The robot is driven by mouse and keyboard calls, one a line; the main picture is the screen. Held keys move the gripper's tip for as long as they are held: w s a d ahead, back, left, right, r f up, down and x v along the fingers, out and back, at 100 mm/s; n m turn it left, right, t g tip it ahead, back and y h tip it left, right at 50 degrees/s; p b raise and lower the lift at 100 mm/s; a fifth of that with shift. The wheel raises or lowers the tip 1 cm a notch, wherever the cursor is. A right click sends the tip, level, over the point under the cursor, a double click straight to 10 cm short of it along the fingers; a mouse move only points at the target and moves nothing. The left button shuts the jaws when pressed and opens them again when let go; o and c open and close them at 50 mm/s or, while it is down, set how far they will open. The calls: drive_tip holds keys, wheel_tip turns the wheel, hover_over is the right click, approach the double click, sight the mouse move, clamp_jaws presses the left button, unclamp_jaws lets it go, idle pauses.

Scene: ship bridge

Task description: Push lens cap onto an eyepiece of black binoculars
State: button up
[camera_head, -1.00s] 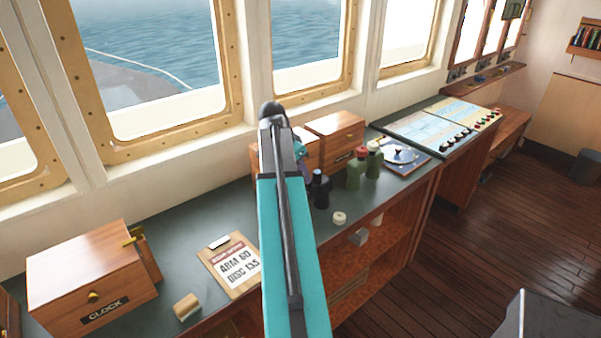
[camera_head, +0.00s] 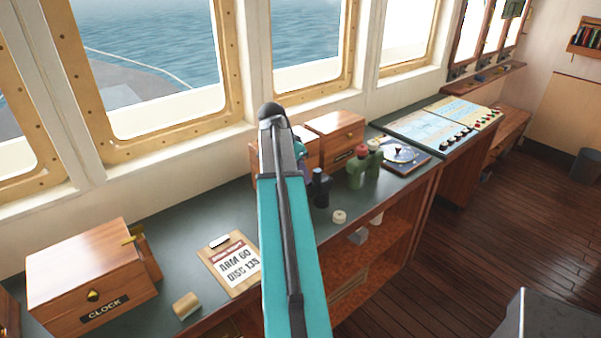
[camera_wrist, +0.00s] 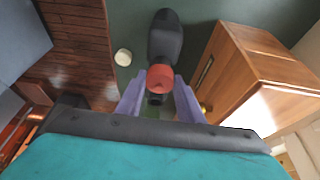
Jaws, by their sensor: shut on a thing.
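The black binoculars (camera_wrist: 166,42) stand on the dark green counter beside a wooden box; they also show in the head view (camera_head: 320,190), just right of my arm. In the wrist view, my gripper (camera_wrist: 158,80) has its two purple fingers on either side of a round orange-red lens cap (camera_wrist: 160,76). It is shut on this cap. The cap overlaps the near end of the binoculars in this view; I cannot tell whether it touches an eyepiece. A dark round part shows just below the cap. In the head view, my arm hides most of the gripper and the cap.
A wooden box (camera_wrist: 243,70) stands close right of my gripper in the wrist view. A small white round object (camera_head: 339,216) lies near the counter's front edge. Green bottles (camera_head: 357,173) stand right of the binoculars. A clipboard (camera_head: 231,262) and a clock box (camera_head: 88,265) are at left.

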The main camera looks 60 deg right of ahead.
idle(0.4)
drive_tip(key=o, duration=1.5)
drive_tip(key=shift+r, duration=0.1)
drive_tip(key=shift+r+p, duration=1.95)
drive_tip(key=shift+r, duration=1.45)
